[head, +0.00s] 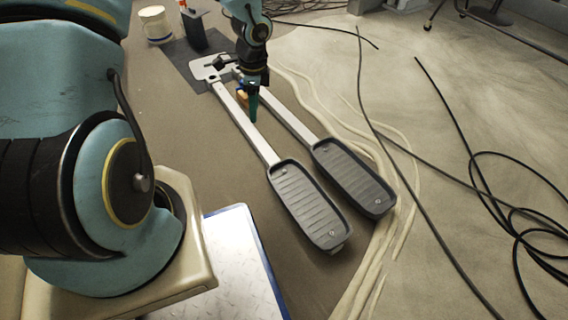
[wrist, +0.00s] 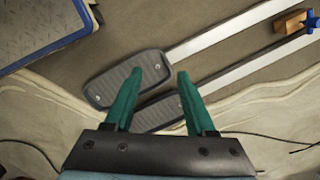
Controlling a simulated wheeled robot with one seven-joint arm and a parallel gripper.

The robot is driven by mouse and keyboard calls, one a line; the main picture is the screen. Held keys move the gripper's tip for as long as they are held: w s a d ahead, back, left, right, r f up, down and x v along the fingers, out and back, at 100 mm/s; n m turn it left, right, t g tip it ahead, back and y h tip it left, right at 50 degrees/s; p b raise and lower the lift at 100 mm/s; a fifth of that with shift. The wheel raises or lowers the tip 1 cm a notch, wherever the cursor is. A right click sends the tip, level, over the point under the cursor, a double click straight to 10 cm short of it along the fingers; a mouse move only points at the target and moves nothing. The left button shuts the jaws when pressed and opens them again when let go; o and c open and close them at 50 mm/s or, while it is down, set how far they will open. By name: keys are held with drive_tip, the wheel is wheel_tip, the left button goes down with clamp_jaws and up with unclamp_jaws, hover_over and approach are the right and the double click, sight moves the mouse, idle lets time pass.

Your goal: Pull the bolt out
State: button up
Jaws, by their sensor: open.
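A blue star-shaped knob (wrist: 312,21), which looks like the bolt's head, sits beside a wooden-orange block (wrist: 290,22) at the upper right of the wrist view. Its shank is not visible. In the head view the orange block (head: 242,97) shows between the two pedal arms, close to my gripper (head: 253,108). In the wrist view my gripper (wrist: 160,72) is open, with its two green fingers apart and nothing between them. Below the fingers are the black ribbed pedals (wrist: 122,78), on long silver bars (wrist: 225,35). My gripper is apart from the knob.
The second pedal (head: 354,177) lies alongside the first (head: 306,204). A white tub (head: 155,24) and a dark upright part (head: 194,30) stand at the back. Pale hoses and black cables (head: 500,190) run over the floor to the right. A blue-edged metal plate (head: 238,265) is at front.

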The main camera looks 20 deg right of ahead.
sight(284, 170)
drive_tip(key=s+d+f+m+b, duration=0.1)
drive_tip(key=f+b, duration=0.3)
drive_tip(key=f, duration=0.5)
drive_tip(key=s+d+f+m+b, duration=0.1)
drive_tip(key=d+f+b, duration=0.3)
drive_tip(key=f, duration=0.5)
drive_tip(key=s+d+f+m+b, duration=0.1)
drive_tip(key=f+b, duration=0.4)
drive_tip(key=f, duration=0.5)
drive_tip(key=shift+d+m+h, duration=0.4)
drive_tip(key=shift+d+m, duration=0.45)
drive_tip(key=shift+m, duration=0.25)
drive_tip(key=shift+r, duration=0.1)
clamp_jaws()
